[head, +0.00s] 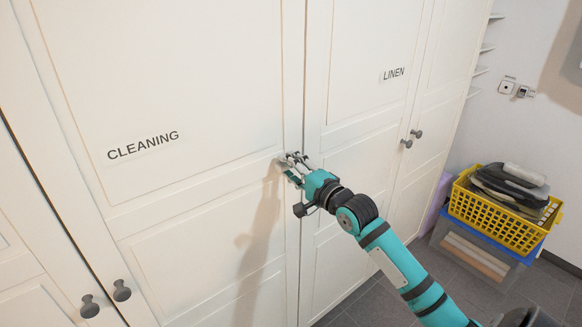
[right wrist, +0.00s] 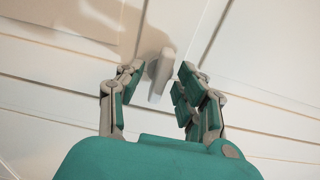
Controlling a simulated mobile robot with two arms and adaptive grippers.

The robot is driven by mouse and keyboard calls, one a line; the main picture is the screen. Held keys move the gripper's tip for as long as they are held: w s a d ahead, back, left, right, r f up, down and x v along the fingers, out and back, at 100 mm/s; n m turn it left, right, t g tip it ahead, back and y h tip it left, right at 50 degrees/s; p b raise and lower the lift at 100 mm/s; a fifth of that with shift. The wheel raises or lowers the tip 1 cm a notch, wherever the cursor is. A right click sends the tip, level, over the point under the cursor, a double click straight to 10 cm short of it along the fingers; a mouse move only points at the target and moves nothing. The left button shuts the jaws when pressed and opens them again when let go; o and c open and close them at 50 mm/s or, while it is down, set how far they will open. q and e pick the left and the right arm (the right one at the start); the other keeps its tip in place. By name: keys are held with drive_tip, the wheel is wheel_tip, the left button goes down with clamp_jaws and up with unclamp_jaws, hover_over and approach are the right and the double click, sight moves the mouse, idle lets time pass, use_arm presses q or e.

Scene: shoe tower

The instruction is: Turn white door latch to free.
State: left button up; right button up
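The white door latch (right wrist: 160,72) is a pale grey-white lever on the cream cupboard door in the right wrist view. My left gripper is not in view.
The CLEANING door (head: 200,80) and LINEN door (head: 365,40) look closed. Dark round knobs (head: 122,290) sit at lower left, with others (head: 406,143) to the right. A yellow basket (head: 495,215) stands on a clear box (head: 470,255) at right. Grey floor (head: 375,300) shows at the bottom.

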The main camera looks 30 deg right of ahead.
drive_tip(key=shift+c, duration=0.4)
clamp_jaws()
drive_tip(key=shift+n, duration=0.3)
drive_tip(key=n+p, duration=0.5)
drive_tip(key=n, duration=1.2)
drive_tip(key=shift+f, duration=0.1)
idle(0.4)
drive_tip(key=shift+o, duration=0.4)
unclamp_jaws()
